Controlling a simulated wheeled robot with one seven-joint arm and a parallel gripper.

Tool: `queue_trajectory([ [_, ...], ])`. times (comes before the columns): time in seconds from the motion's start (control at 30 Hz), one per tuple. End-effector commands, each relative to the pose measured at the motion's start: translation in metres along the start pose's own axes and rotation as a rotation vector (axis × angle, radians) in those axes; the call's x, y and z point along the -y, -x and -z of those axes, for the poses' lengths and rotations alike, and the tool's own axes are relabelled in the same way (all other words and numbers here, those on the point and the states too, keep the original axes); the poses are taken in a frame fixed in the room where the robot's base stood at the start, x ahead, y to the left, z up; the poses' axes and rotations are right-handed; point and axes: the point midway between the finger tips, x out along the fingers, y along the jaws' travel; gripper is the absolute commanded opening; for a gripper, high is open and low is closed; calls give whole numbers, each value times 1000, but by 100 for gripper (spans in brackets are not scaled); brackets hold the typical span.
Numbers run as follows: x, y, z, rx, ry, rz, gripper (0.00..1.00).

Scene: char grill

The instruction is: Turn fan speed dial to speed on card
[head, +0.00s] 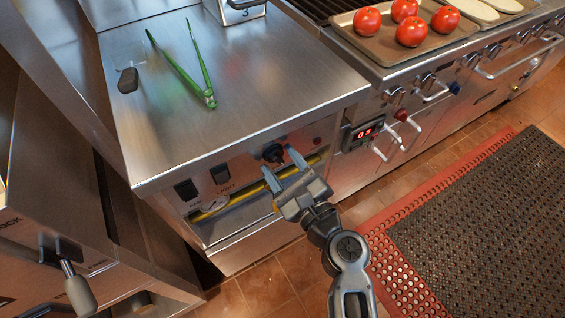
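A black dial (273,152) sits on the front panel of the steel counter, right of the two switches. It is probably the fan speed dial, but its markings are too small to read. My gripper (279,160) is open, with its two fingers apart just in front of and below the dial. One finger is to the left and one to the right; I cannot tell whether either touches it. A red-digit display (364,133) on the panel to the right seems to start with 0. I cannot make out a speed card.
Green tongs (185,68) lie on the counter top (240,115). A tray (380,67) with tomatoes is at the upper right.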

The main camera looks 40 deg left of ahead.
Motion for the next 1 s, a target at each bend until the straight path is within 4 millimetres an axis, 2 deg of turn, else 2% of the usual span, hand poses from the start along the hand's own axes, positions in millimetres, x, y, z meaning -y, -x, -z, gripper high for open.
queue_trajectory([
  [0.03, 0, 0, 0, 0, 0, 0, 52],
  [0.47, 0, 0, 0, 0, 0, 0, 13],
  [0.77, -1, 0, 2, 0, 43, 0, 12],
  [1.0, -1, 0, 3, 1, 186, 1, 12],
])
